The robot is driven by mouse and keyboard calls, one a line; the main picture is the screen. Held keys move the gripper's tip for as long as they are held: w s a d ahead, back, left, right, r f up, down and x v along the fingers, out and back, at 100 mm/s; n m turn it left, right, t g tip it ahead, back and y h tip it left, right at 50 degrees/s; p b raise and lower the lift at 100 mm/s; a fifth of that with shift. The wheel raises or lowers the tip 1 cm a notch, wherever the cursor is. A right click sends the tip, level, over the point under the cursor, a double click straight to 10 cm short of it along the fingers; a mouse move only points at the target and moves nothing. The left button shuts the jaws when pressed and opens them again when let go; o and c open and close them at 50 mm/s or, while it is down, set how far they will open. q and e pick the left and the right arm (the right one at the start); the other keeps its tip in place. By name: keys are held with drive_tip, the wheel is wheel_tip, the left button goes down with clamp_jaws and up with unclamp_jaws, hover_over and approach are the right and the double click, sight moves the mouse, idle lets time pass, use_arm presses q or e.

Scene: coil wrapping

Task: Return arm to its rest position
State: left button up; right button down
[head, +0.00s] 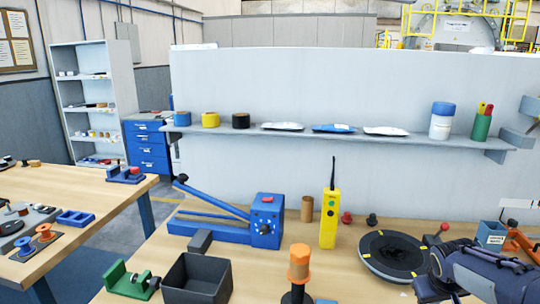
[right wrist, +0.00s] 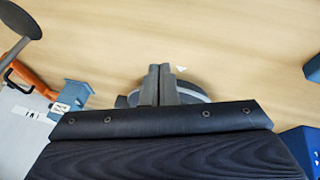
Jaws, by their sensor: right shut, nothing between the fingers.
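My right arm (head: 490,270) comes in at the lower right of the head view, over the front right of the wooden table. In the right wrist view, my right gripper (right wrist: 160,70) has its two grey fingers pressed together with nothing between them. A black round turntable (head: 392,252) with a grey rim lies on the table just left of the arm in the head view. Part of a grey rounded rim (right wrist: 194,92) shows behind the fingers in the wrist view. My left gripper is not in view.
A blue lever machine (head: 265,220), a yellow radio (head: 329,220), an orange-topped post (head: 299,262) and a dark open bin (head: 197,280) stand on the table. A blue box (head: 491,235) and orange tool (head: 520,244) are beside my right arm. A shelf (head: 340,134) spans the wall.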

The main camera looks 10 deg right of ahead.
drive_tip(key=s+a+r+t+y, duration=0.1)
drive_tip(key=s+a+y, duration=0.3)
drive_tip(key=s+a, duration=0.7)
drive_tip(key=s+a+r+t+y, duration=0.1)
drive_tip(key=s+a+y, duration=0.2)
drive_tip(key=s+a, duration=0.7)
wheel_tip(320, 180, down, 34)
drive_tip(key=w+a+b, duration=0.2)
drive_tip(key=a+b, duration=0.1)
drive_tip(key=b, duration=3.1)
wheel_tip(320, 180, up, 34)
drive_tip(key=p, duration=3.3)
drive_tip(key=shift+s+f+p, duration=0.2)
drive_tip(key=shift+f+p, duration=0.05)
drive_tip(key=shift+p, duration=0.05)
drive_tip(key=shift+d, duration=0.1)
